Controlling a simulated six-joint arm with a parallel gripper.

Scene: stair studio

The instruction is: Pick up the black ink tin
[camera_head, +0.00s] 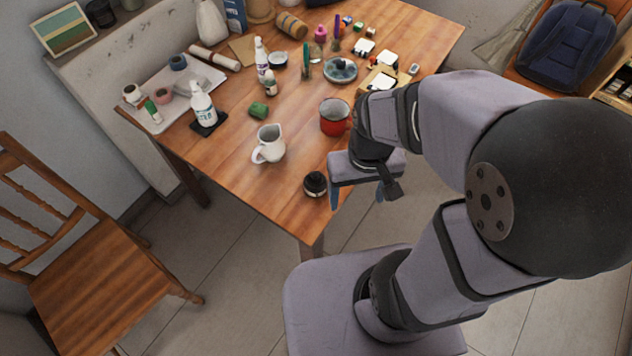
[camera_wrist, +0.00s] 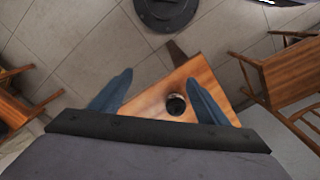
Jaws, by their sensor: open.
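The black ink tin (camera_head: 315,185) stands on the wooden table near its front corner. In the wrist view the tin (camera_wrist: 176,105) shows between my two blue fingers, closer to the right one, with its dark round top towards me. My gripper (camera_head: 357,196) is open and empty, to the right of the tin in the head view and apart from it. Its spread fingers (camera_wrist: 159,80) also show in the wrist view, with the table corner below them.
A red mug (camera_head: 334,118) and a white jug (camera_head: 268,145) stand farther back on the wooden table (camera_head: 225,155). The table around the tin is clear. A wooden chair (camera_head: 95,285) stands at the left.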

